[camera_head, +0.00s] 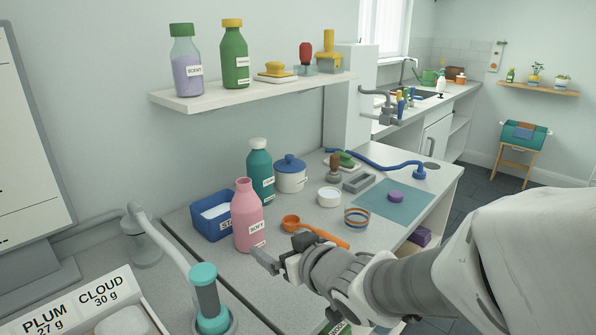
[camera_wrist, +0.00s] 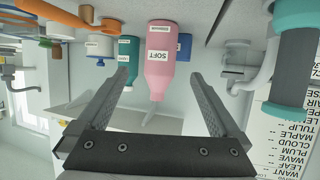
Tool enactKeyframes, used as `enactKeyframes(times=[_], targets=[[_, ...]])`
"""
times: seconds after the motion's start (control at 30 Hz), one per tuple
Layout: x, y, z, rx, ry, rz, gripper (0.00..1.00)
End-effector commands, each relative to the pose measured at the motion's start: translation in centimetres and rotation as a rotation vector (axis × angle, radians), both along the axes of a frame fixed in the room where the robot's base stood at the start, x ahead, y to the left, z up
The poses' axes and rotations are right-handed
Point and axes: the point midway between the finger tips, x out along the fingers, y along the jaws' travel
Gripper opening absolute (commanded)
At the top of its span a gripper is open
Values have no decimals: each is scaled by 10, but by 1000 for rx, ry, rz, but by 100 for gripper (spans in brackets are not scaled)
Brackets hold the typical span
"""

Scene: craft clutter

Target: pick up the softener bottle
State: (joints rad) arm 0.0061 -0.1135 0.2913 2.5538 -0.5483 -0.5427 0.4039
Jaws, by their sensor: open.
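The softener bottle (camera_head: 247,213) is pink with a white SOFT label and stands upright on the grey counter in the head view. In the wrist view, which is upside down, the softener bottle (camera_wrist: 160,72) shows between the two finger lines, its neck pointing down the picture. My gripper (camera_head: 280,252) is open and empty, just right of the bottle's lower part in the head view. Its fingertips (camera_wrist: 160,78) are spread wider than the bottle in the wrist view. I see no finger touching the bottle, and the exact gap in depth is unclear.
A blue tub (camera_head: 208,222) stands close left of the bottle, and a teal bottle (camera_head: 260,172) stands behind it. An orange scoop (camera_head: 292,222) lies to the right. A teal-topped post (camera_head: 206,288) rises at the front left. A shelf (camera_head: 200,100) overhangs the back.

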Motion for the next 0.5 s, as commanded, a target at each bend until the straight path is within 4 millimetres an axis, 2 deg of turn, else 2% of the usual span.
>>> enactKeyframes(times=[0.37, 0.47, 0.5], targets=[[14, 11, -3, 5, 6, 5, 100], [18, 13, -6, 0, 5, 1, 100], [24, 16, -13, 0, 2, 1, 100]])
